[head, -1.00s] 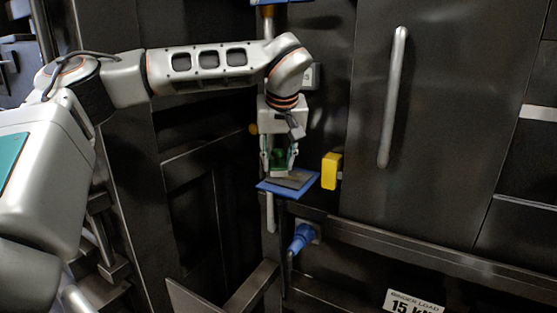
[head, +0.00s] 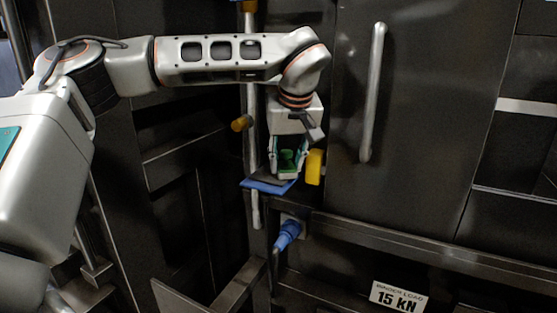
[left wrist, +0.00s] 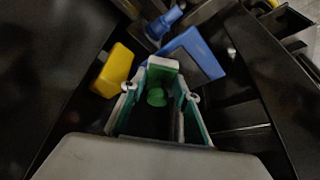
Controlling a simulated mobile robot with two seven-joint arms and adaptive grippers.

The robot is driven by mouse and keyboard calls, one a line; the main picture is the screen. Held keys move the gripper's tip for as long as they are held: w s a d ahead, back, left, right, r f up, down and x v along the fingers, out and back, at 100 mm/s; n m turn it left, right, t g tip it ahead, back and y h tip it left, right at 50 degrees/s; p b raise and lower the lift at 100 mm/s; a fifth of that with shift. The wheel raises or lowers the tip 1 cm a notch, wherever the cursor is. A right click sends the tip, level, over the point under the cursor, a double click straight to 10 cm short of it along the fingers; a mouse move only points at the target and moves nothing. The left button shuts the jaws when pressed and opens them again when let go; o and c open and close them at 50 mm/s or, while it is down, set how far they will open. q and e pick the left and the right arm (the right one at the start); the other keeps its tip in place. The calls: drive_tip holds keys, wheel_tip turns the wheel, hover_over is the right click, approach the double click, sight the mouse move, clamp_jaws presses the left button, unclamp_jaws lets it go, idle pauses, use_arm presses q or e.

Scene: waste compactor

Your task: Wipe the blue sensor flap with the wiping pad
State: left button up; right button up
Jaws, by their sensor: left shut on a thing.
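The blue sensor flap (head: 262,188) is a flat plate sticking out by the upright pole, with a dark patch on its top. It also shows in the left wrist view (left wrist: 186,44), beyond the fingers. My left gripper (head: 288,164) points down at the flap's right side, shut on the green wiping pad (head: 288,158). The pad's green knob shows between the fingers in the left wrist view (left wrist: 156,97). The pad's underside is hidden, and I cannot tell whether it touches the flap. My right gripper is not in view.
A yellow box (head: 315,167) stands close to the right of my left gripper. A blue connector (head: 287,235) sits below the flap.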

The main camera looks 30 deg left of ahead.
sight(258, 170)
use_arm(q)
drive_tip(key=shift+d, duration=0.6)
drive_tip(key=shift+s+f, duration=0.1)
drive_tip(key=shift+s, duration=0.55)
drive_tip(key=shift+s+a, duration=0.2)
drive_tip(key=shift+a, duration=3.85)
drive_tip(key=shift+d, duration=0.1)
drive_tip(key=shift+w+d, duration=0.2)
drive_tip(key=shift+d, duration=3.75)
drive_tip(key=shift+r, duration=3.1)
